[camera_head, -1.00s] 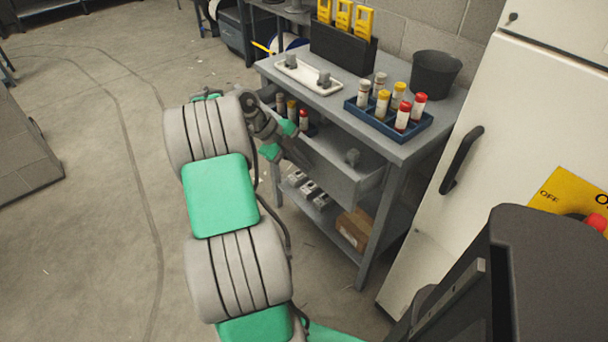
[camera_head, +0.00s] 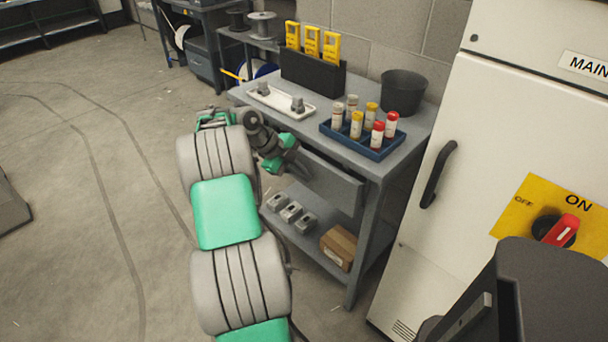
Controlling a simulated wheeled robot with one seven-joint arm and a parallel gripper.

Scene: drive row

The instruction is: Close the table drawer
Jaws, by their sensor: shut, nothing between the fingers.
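The grey table (camera_head: 415,133) stands right of centre, and its drawer (camera_head: 335,186) sits under the top. The drawer's front panel lies close beneath the table's front edge, and its inside is not visible. I cannot tell whether it is fully flush. My gripper (camera_head: 283,160) is at the left part of the drawer front, touching or very near it. It is shut with nothing held. My wrist and arm hide the drawer's left end.
On the table top are a blue tray (camera_head: 327,128) of capped bottles, a white tray (camera_head: 266,103), a black bin (camera_head: 404,92) and a dark holder (camera_head: 300,72) with yellow tools. A box (camera_head: 339,246) sits on the lower shelf. A white cabinet (camera_head: 480,140) stands at right.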

